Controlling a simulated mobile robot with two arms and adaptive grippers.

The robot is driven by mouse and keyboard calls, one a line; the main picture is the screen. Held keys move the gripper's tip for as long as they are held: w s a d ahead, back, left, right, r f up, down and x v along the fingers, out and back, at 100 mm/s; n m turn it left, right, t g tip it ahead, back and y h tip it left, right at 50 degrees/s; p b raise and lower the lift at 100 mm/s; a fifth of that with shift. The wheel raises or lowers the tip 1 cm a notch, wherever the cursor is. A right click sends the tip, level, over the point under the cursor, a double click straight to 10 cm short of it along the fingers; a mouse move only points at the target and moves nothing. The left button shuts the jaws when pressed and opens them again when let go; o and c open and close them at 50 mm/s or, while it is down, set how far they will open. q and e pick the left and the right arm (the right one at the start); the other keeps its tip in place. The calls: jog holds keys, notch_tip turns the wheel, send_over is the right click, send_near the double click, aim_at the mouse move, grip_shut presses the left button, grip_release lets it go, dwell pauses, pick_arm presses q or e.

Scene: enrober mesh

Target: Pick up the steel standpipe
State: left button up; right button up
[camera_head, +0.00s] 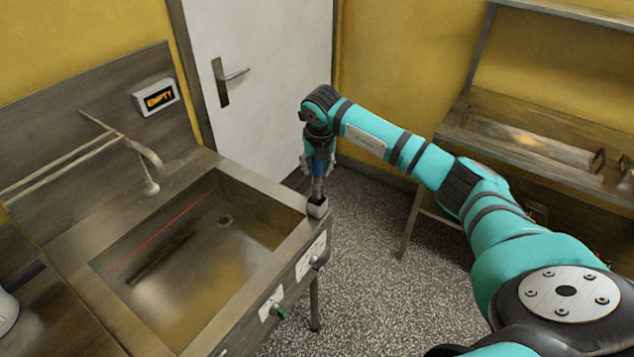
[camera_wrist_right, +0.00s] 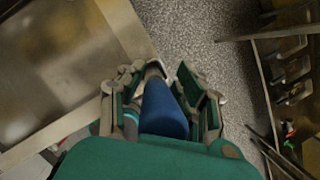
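A blue upper part (camera_head: 320,164) shows above the steel. My right gripper (camera_head: 318,172) points down over it, with its fingers on either side of the blue part. In the right wrist view the blue part (camera_wrist_right: 163,112) lies between the spread fingers, with a gap on the left side. The right gripper looks open around it. My left gripper is not in view.
The sink basin (camera_head: 190,275) has a drain (camera_head: 225,221), a red line across it and a tap (camera_head: 148,165). A display (camera_head: 157,97) reads EMPTY. A green-tipped valve (camera_head: 277,308) is on the sink's front. A metal bench (camera_head: 520,120) stands right; speckled floor lies between.

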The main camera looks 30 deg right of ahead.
grip_shut()
jog(key=shift+w+r, duration=0.1)
jog(key=shift+r, duration=0.05)
